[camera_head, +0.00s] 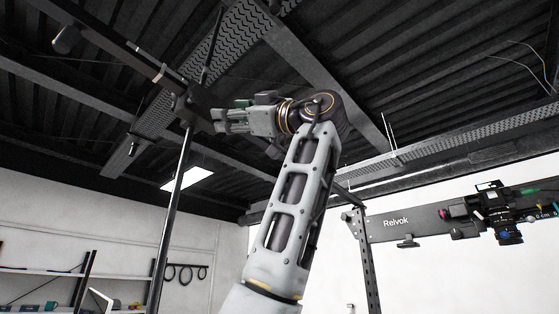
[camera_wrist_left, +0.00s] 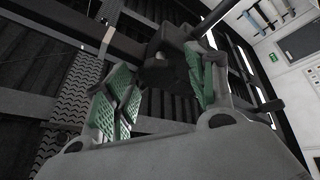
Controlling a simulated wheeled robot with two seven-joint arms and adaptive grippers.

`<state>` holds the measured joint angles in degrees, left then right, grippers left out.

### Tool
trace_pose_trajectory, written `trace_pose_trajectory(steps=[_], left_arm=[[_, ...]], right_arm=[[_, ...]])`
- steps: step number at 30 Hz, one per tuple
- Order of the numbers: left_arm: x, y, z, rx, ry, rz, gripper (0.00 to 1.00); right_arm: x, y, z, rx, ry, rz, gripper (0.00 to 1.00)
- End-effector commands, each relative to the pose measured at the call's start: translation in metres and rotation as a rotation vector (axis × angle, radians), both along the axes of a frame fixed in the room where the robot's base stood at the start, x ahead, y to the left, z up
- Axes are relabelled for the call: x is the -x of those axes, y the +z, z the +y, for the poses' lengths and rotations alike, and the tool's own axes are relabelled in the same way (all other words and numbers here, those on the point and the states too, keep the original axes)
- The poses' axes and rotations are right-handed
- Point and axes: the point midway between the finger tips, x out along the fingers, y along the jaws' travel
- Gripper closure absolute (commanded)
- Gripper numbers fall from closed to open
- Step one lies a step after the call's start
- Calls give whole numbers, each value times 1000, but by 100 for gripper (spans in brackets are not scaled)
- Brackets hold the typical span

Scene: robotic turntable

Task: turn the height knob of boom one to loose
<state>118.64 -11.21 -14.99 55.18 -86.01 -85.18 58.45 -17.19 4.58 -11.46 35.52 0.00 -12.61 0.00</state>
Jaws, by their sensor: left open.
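Boom one appears to be the dark slanted bar (camera_head: 120,47) at upper left, carried on a thin upright stand (camera_head: 171,210). A dark clamp joint (camera_head: 187,102) joins them; the height knob cannot be told apart from this dark joint. My left gripper (camera_head: 217,121) is raised, pointing left, its fingertips a little right of the joint. In the left wrist view, the green-padded fingers of the gripper (camera_wrist_left: 158,88) are apart, with a dark blocky part (camera_wrist_left: 168,55) just beyond and partly between them. Contact cannot be told. My right gripper is not in view.
Ceiling beams and a perforated tray (camera_head: 225,50) fill the background above. A rail marked Relvok (camera_head: 400,222) with a camera-like device (camera_head: 495,212) is at right. Shelves (camera_head: 40,272) stand low at left. The stand's pole rises close to my gripper.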

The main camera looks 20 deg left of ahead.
Motion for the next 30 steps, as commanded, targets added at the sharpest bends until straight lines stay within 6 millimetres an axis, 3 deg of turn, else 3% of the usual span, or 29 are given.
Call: trace_pose_trajectory(steps=[30], left_arm=[[1, 1, 0, -116, -2, 368, 44]], right_arm=[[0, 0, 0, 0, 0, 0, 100]])
